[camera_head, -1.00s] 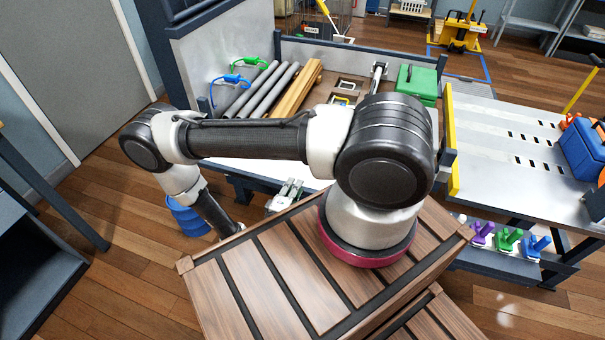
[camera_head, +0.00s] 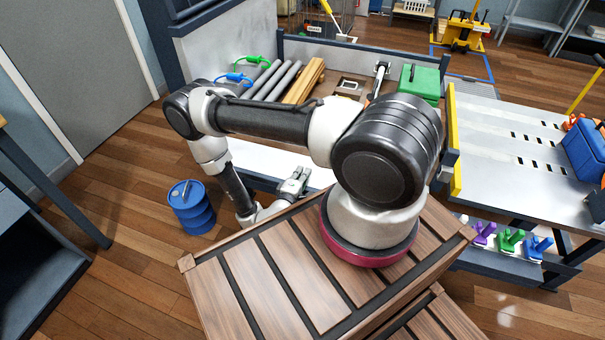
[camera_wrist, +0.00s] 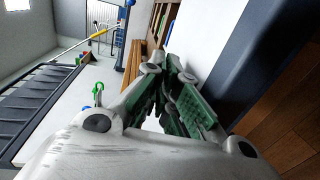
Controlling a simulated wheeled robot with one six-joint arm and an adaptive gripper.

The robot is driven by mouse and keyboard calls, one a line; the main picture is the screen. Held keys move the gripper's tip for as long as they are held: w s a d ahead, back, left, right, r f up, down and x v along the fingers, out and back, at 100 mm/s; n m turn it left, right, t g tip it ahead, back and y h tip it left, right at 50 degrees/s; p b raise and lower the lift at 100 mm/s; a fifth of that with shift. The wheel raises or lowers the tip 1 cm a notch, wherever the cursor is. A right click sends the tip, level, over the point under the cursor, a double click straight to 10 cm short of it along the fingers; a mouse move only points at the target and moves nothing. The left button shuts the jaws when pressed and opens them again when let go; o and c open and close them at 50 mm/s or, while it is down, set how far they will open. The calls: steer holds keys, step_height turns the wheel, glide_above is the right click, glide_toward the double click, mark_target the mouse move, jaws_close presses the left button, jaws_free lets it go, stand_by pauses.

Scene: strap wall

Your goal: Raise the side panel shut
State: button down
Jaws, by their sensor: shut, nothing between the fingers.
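The side panel (camera_head: 262,160) is a pale, flat board with a dark edge on the near side of the work bed. My arm hides part of it, and I cannot tell its exact tilt. In the wrist view a pale board with a dark border (camera_wrist: 217,35), which looks like this panel, lies just beyond and right of the fingers. My gripper (camera_head: 298,174) is at the panel's near edge, over its right part. Its green-padded fingers (camera_wrist: 178,92) are shut and empty. I cannot tell whether they touch the panel.
Grey pipes (camera_head: 272,82) and wooden planks (camera_head: 304,80) lie in the bed, near a green box (camera_head: 419,82). A blue barrel (camera_head: 191,208) stands on the floor left of my gripper. A metal-topped table (camera_head: 500,130) is at right.

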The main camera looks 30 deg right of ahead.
steer(key=c, duration=1.7)
jaws_free()
steer(key=shift+s+a+f, duration=0.75)
steer(key=shift+a+f, duration=0.05)
steer(key=shift+a, duration=0.15)
steer(key=shift+s+a+f, duration=0.7)
steer(key=shift+a+f, duration=0.05)
steer(key=shift+a, duration=0.15)
steer(key=shift+c, duration=0.7)
steer(key=shift+o, duration=0.6)
steer(key=shift+s+a+f, duration=0.35)
steer(key=shift+a, duration=0.15)
steer(key=shift+s+a+f, duration=0.35)
steer(key=shift+a, duration=0.15)
steer(key=shift+o, duration=0.5)
steer(key=shift+s+a+f, duration=0.2)
steer(key=shift+a+f, duration=0.05)
